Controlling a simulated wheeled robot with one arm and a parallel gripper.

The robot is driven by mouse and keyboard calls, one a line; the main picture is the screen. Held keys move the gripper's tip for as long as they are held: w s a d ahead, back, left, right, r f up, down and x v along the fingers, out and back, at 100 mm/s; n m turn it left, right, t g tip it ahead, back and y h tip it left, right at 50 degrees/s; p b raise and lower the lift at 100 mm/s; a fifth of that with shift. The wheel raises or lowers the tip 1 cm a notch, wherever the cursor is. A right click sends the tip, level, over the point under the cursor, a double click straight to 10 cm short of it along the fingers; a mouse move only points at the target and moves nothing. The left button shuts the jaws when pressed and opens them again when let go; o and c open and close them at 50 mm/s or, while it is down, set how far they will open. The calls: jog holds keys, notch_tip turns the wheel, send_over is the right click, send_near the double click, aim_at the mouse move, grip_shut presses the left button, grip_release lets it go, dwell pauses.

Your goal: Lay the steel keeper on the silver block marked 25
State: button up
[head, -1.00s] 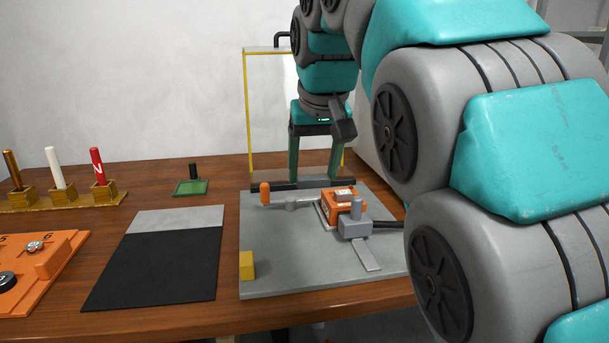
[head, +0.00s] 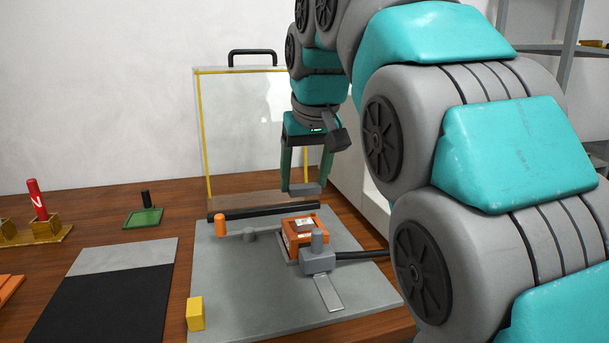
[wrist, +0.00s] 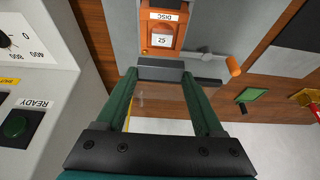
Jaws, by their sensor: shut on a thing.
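My gripper (head: 305,186) is shut on the steel keeper (head: 307,189), a grey bar held across its fingertips. The keeper also shows in the wrist view (wrist: 160,72) between the green fingers. It is in the air, above and behind the orange fixture (head: 292,240). The silver block (head: 305,226) sits in the top of that fixture. In the wrist view its pale face (wrist: 162,39) carries a mark that looks like 25, just beyond the keeper. The keeper and block look apart.
A grey clamp (head: 318,258) stands at the fixture's front right, with a lever with an orange knob (head: 221,225) to its left. A clear yellow-edged guard (head: 240,130) rises behind the grey plate (head: 250,290). A yellow block (head: 195,313) sits at the plate's front left. A control cabinet (wrist: 40,80) is close by.

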aim_at(306, 195)
jog(key=shift+f+b, duration=1.4)
jog(key=shift+f, duration=1.2)
jog(key=shift+f, duration=0.15)
jog(key=o, duration=1.5)
jog(key=c, duration=0.4)
jog(key=shift+r+p, duration=1.4)
jog(key=shift+r, duration=0.85)
jog(key=o, duration=0.4)
